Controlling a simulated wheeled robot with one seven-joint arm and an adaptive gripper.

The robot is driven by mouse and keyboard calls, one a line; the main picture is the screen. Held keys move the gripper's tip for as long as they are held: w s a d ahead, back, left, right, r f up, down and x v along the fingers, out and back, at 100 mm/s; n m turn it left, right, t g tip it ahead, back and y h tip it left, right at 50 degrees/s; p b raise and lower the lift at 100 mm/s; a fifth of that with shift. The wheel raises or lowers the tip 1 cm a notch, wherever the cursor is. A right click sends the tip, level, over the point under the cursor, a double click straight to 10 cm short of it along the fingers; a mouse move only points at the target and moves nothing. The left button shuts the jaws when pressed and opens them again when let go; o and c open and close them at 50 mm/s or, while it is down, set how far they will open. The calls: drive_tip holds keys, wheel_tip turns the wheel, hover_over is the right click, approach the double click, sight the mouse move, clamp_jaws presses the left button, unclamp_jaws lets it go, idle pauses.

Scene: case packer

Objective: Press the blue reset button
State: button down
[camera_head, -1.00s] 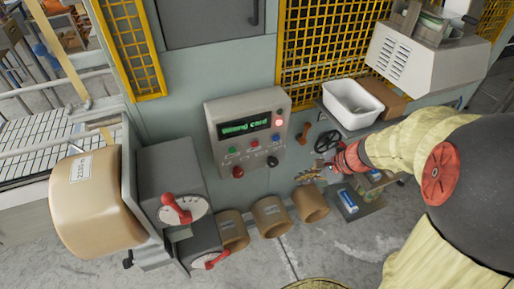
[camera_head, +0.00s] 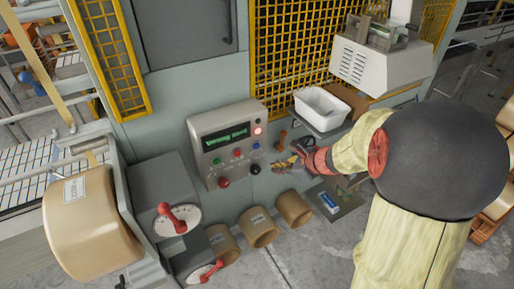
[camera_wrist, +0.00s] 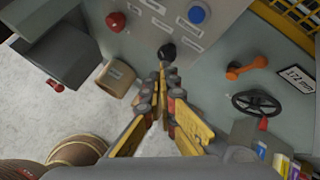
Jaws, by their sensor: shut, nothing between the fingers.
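In the wrist view the blue button (camera_wrist: 197,13) is near the top edge, right of centre. My gripper (camera_head: 279,166) is shut and empty, low beside the panel's right side. In the wrist view its fingertips (camera_wrist: 161,70) point at the black knob (camera_wrist: 167,51), below and left of the blue button. The gripper appears apart from the blue button. Whether the tips touch the black knob is unclear.
A red mushroom button (camera_head: 224,183) is at the panel's lower left, and a red lamp (camera_head: 258,131) glows at upper right. The display (camera_head: 226,138) shows green text. An orange handle (camera_wrist: 246,67) and a black handwheel (camera_wrist: 257,103) are right of the panel. A white bin (camera_head: 321,109) stands behind.

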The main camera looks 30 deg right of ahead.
drive_tip(key=w, duration=0.8)
drive_tip(key=shift+w+a+p, duration=0.2)
drive_tip(key=shift+w+p, duration=0.05)
drive_tip(key=shift+p, duration=0.15)
drive_tip(key=shift+w, duration=0.2)
idle(1.0)
drive_tip(key=shift+w, duration=0.2)
drive_tip(key=shift+w, duration=0.45)
idle(0.8)
idle(0.3)
drive_tip(key=shift+s, duration=0.9)
drive_tip(key=s+b, duration=0.1)
drive_tip(key=s, duration=0.4)
